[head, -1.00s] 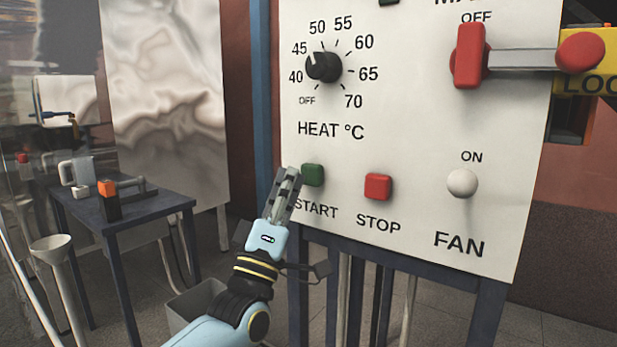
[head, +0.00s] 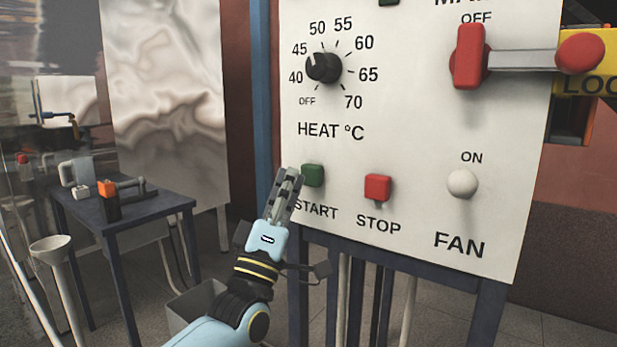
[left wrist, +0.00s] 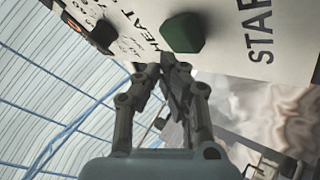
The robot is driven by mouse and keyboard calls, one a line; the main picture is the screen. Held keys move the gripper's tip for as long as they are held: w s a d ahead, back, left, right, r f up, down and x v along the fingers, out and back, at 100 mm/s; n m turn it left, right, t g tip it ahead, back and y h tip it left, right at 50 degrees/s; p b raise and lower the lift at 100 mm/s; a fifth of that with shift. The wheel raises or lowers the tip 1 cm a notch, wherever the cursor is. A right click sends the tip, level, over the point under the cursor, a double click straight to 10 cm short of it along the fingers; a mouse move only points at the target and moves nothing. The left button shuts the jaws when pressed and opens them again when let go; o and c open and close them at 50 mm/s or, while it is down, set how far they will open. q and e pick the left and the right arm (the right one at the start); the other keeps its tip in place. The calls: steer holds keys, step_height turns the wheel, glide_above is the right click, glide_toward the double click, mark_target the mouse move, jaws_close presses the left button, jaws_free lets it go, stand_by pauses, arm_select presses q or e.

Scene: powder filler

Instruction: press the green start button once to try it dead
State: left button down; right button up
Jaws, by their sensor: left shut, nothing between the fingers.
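The green START button (head: 313,175) sits at the lower left of the white control panel (head: 400,130). It also shows in the left wrist view (left wrist: 183,33), just beyond my fingertips. My left gripper (head: 288,172) is shut and empty, its tips beside the button's left side in the head view. I cannot tell whether they touch it. In the left wrist view my left gripper (left wrist: 166,60) also shows with its fingertips together, a little below the button. My right gripper is not in view.
The red STOP button (head: 377,187), white FAN switch (head: 462,183), black heat knob (head: 324,67) and red main handle (head: 471,56) share the panel. A dark table (head: 140,212) with tools stands at left.

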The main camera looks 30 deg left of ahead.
arm_select(q)
steer(key=shift+w, duration=0.1)
steer(key=shift+w, duration=0.3)
steer(key=shift+w+b, duration=0.55)
steer(key=shift+b, duration=0.05)
stand_by(0.7)
steer(key=shift+s, duration=0.1)
steer(key=shift+s+p, duration=0.45)
steer(key=shift+s, duration=0.45)
steer(key=s+p, duration=0.2)
steer(key=s, duration=0.3)
steer(key=shift+a, duration=0.2)
